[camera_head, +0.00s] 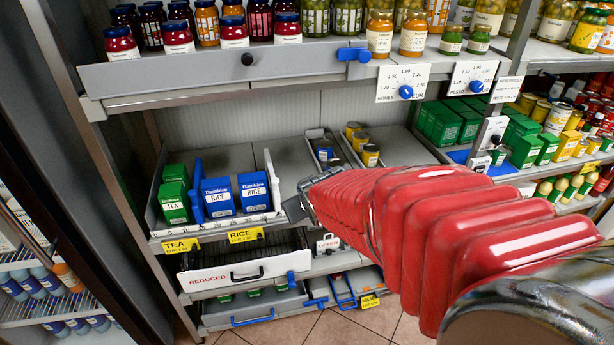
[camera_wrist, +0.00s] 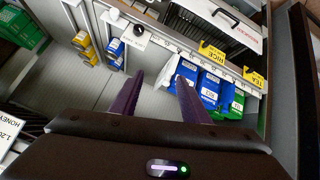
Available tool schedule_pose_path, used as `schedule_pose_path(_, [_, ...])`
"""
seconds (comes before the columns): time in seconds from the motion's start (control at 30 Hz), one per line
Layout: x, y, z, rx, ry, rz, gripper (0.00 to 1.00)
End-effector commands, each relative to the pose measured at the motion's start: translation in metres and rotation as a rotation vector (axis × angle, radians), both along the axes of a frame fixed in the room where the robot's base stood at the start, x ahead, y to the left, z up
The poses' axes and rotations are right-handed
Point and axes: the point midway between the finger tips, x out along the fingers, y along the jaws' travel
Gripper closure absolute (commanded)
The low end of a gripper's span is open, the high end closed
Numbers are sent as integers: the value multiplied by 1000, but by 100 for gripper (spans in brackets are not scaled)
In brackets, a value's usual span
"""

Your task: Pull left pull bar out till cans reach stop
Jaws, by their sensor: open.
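My gripper (camera_head: 297,206) reaches in from the right toward the middle shelf in the head view. In the wrist view, its two dark purple fingers (camera_wrist: 159,75) are apart with nothing between them. Blue cans (camera_head: 324,151) stand in the left narrow lane and yellow cans (camera_head: 364,146) in the lane to its right. The wrist view, turned round, shows the blue cans (camera_wrist: 115,50) and yellow cans (camera_wrist: 88,50) left of the fingers. A pale front piece with a black knob (camera_wrist: 138,32) is near the blue cans' lane; I cannot tell whether it is the left pull bar. My arm hides the lane fronts in the head view.
Blue rice boxes (camera_head: 236,196) and green tea boxes (camera_head: 174,197) stand left of my gripper. A REDUCED drawer (camera_head: 237,277) and a lower tray with a blue handle (camera_head: 252,318) are below. Jars fill the upper shelf (camera_head: 220,72). The shelf floor behind the lanes is partly bare.

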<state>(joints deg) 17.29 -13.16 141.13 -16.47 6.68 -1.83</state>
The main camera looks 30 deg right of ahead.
Motion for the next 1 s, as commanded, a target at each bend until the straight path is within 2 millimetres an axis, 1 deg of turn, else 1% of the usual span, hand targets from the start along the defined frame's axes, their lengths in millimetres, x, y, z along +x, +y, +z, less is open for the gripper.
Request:
schedule_pose_path(0.03, [6,-11,-9,-9,-7,-2,58])
schedule_pose_path(0.2, [26,-45,-31,-55,-57,6,58])
schedule_pose_path(0.3, [35,-62,-45,-74,-87,19,58])
schedule_pose_path(0.5, [47,-94,-76,-102,-151,44,58])
schedule_pose_path(0.77, [50,-128,-116,-121,-244,72,58])
schedule_pose_path(1.0, [41,-152,-152,-119,-346,88,58])
